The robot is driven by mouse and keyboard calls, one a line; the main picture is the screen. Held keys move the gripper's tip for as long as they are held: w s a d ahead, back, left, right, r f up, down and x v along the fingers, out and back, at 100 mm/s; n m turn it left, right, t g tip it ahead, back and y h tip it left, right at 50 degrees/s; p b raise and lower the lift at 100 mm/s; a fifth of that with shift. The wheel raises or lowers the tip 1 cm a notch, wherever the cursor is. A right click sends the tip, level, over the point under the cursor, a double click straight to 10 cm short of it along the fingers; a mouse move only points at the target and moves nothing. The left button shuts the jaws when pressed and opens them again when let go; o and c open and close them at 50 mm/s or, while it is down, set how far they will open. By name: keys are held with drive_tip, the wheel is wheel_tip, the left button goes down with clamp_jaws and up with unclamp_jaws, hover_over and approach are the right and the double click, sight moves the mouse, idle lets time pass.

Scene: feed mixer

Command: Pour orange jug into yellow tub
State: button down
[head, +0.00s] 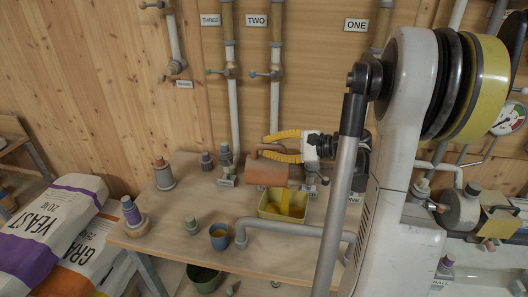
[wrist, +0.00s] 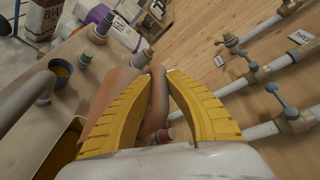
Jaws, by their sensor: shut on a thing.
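The orange jug (head: 267,172) hangs tilted on its side above the yellow tub (head: 268,213) on the wooden table. My gripper (head: 264,146) is shut on the jug's handle, with its yellow fingers on either side. A yellow-orange streak shows between the jug's right end and the tub, and yellow-orange stuff shows inside the tub. In the wrist view my gripper (wrist: 159,72) pinches the handle, and part of the jug (wrist: 112,98) shows behind the left finger. The tub (wrist: 68,140) shows at lower left, partly cut off. The jug's mouth is hidden.
A blue cup (head: 219,239) with orange contents stands left of the tub. A grey pipe (head: 290,228) runs in front of the tub. Several bottles and valves stand behind, near the wall.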

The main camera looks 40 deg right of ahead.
sight(282, 145)
drive_tip(key=shift+s+d+r+m+t+y+b, duration=0.2)
drive_tip(key=shift+s+d+t+y+b, duration=0.35)
drive_tip(key=shift+b, duration=0.6)
drive_tip(key=shift+s+d+r+m+t+y+b, duration=0.1)
drive_tip(key=shift+s+d+m+t+y+b, duration=0.15)
drive_tip(key=shift+s+d+t+b, duration=0.55)
drive_tip(key=shift+r+g, duration=0.25)
drive_tip(key=w+a+g+h+p, duration=0.1)
drive_tip(key=w+a+p, duration=0.1)
drive_tip(key=p, duration=0.1)
drive_tip(key=w+a+r+n+g+h+p, duration=0.1)
drive_tip(key=w+a+g+p, duration=0.1)
drive_tip(key=p, duration=0.2)
drive_tip(key=w+a+r+g+h+p, duration=0.1)
drive_tip(key=a+g+p, duration=0.1)
drive_tip(key=p, duration=0.2)
drive_tip(key=shift+w+n+h, duration=0.35)
drive_tip(key=shift+w+h, duration=0.05)
drive_tip(key=shift+w+a+f+g, duration=0.15)
drive_tip(key=shift+a+g, duration=0.05)
drive_tip(key=shift+g, duration=0.1)
drive_tip(key=shift+d+f, duration=0.15)
drive_tip(key=shift+f, duration=0.1)
